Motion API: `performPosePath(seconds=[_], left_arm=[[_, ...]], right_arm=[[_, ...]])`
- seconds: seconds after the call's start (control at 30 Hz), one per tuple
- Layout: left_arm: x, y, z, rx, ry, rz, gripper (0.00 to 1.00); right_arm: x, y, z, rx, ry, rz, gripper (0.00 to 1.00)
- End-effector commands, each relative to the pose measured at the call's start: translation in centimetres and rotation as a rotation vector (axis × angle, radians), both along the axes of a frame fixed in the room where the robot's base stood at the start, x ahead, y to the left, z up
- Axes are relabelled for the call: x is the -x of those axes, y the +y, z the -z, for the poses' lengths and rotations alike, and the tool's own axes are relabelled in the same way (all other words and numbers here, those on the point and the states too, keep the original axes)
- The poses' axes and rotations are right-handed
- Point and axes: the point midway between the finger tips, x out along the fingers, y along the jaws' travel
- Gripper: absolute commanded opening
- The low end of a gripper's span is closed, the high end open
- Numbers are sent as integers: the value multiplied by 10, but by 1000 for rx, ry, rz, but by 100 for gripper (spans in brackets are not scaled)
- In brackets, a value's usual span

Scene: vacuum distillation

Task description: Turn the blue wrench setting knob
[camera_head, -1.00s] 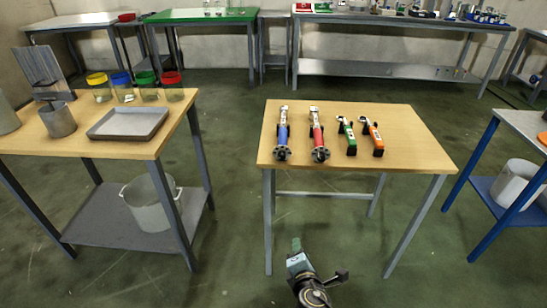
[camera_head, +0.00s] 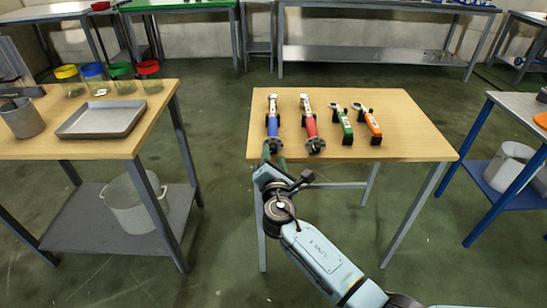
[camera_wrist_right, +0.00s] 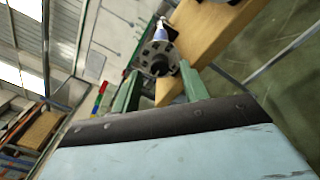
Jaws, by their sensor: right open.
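The blue wrench (camera_head: 272,126) lies at the left of a row on the wooden table, its knob end toward me at the front edge. My right gripper (camera_head: 273,155) is at that end and partly covers the knob in the head view. In the right wrist view, the grey lobed setting knob (camera_wrist_right: 157,57) with a dark centre shows just beyond and between the two green fingers of my right gripper (camera_wrist_right: 160,90). The fingers are apart, and I cannot tell whether they touch the knob. My left gripper is out of view.
A red wrench (camera_head: 310,125) lies close to the right of the blue one. Green (camera_head: 342,122) and orange (camera_head: 370,124) tools lie further right. The wooden table (camera_head: 415,140) is bare on its right side. Another table (camera_head: 110,150) with a tray (camera_head: 102,119) stands left.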

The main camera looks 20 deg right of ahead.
Motion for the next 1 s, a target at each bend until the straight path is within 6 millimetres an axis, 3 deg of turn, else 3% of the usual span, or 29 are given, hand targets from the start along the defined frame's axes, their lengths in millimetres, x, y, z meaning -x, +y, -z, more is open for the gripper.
performPosePath(seconds=[0.2, 0.53, 0.87, 1.0], left_arm=[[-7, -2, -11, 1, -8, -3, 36], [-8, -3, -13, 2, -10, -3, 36], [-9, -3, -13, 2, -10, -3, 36], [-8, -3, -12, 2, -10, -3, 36]], right_arm=[[-17, -3, 1, 0, 1, -2, 44], [-19, -4, 0, -1, 1, -1, 44], [-18, -4, 1, -1, 1, -1, 1], [-18, -4, 1, -5, 0, -1, 0]])
